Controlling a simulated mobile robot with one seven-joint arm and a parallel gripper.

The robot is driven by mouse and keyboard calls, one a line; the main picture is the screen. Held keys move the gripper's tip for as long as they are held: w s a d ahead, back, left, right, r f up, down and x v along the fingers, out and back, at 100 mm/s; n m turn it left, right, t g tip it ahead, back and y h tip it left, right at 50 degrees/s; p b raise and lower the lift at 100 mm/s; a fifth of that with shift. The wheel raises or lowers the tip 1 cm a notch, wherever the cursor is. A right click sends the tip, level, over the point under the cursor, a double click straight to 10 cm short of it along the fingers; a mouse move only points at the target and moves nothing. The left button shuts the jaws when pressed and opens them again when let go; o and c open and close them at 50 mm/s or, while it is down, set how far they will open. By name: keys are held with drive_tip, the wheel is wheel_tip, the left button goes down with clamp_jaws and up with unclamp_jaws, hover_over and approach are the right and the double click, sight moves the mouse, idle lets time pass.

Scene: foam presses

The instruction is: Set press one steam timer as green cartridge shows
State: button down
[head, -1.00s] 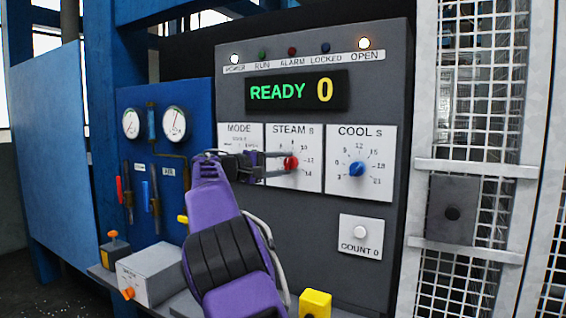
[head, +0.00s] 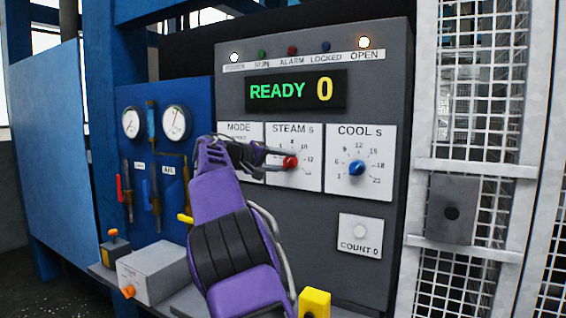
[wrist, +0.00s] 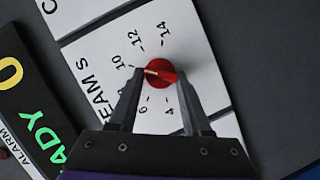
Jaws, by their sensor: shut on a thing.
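The red STEAM S knob (head: 290,163) sits on a white dial plate (head: 305,181) on the grey control panel, left of the COOL S dial. My gripper (head: 281,160) reaches it from the left, fingers closed on the knob. In the wrist view my gripper (wrist: 161,76) has a finger on each side of the red knob (wrist: 166,66). The knob's white pointer mark faces left there, roughly toward the 10. The left finger hides the dial's 8, so the exact setting is hard to tell. No green cartridge is in view.
The display (head: 296,91) reads READY 0, with POWER and OPEN lamps lit above. The blue COOL S knob (head: 356,168) is close to the right. The COUNT button (head: 361,232) is below. A mesh guard (head: 478,120) stands right; gauges (head: 176,121) and a grey box (head: 153,274) are left.

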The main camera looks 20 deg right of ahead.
drive_tip(key=shift+f, duration=0.1)
drive_tip(key=shift+c, duration=1.8)
unclamp_jaws()
drive_tip(key=v, duration=1.7)
drive_tip(key=shift+a+b, duration=0.2)
drive_tip(key=shift+b, duration=0.2)
drive_tip(key=shift+s, duration=0.15)
